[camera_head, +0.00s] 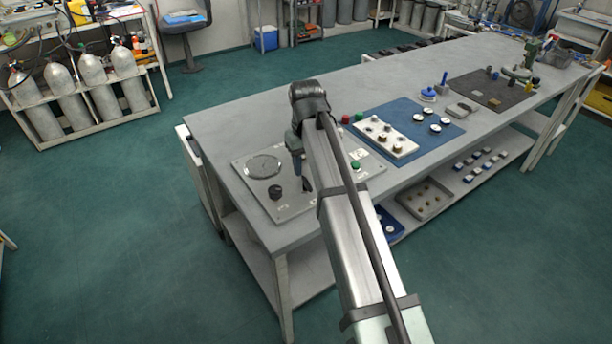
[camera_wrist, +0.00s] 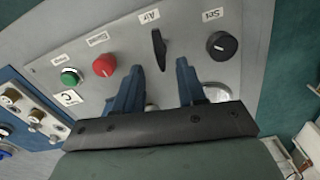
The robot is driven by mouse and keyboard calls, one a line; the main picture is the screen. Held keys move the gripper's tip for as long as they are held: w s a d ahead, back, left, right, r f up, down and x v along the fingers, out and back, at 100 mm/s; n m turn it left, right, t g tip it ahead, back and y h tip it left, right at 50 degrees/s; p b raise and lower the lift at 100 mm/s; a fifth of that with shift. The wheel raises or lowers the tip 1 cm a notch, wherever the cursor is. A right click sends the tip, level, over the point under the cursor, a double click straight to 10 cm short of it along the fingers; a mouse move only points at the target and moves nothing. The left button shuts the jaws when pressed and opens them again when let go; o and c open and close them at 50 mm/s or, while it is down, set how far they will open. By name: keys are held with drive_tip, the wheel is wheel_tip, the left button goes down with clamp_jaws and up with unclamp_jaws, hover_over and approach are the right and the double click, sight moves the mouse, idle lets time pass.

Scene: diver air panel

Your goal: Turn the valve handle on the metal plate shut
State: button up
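The metal plate (camera_head: 298,207) lies flat at the near left end of the bench. In the wrist view the plate (camera_wrist: 187,22) carries a narrow black valve handle (camera_wrist: 158,48) beside a label that seems to read "Air". The handle runs nearly up and down in that view; in the head view a dark piece that looks like it (camera_head: 306,184) shows beside my arm. My gripper (camera_wrist: 160,66) points down over the plate, fingers apart and empty. The handle appears between and just beyond the fingertips; I see no contact. My gripper also shows in the head view (camera_head: 302,172).
Near the handle are a round black knob (camera_wrist: 221,45), a red knob (camera_wrist: 104,65) and a green button (camera_wrist: 71,77). A round gauge (camera_head: 262,166) is on the plate, partly hidden by my gripper in the wrist view. A blue mat (camera_head: 437,143) with parts lies farther right.

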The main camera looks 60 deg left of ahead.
sight(306, 181)
drive_tip(key=shift+f, duration=2.2)
clamp_jaws()
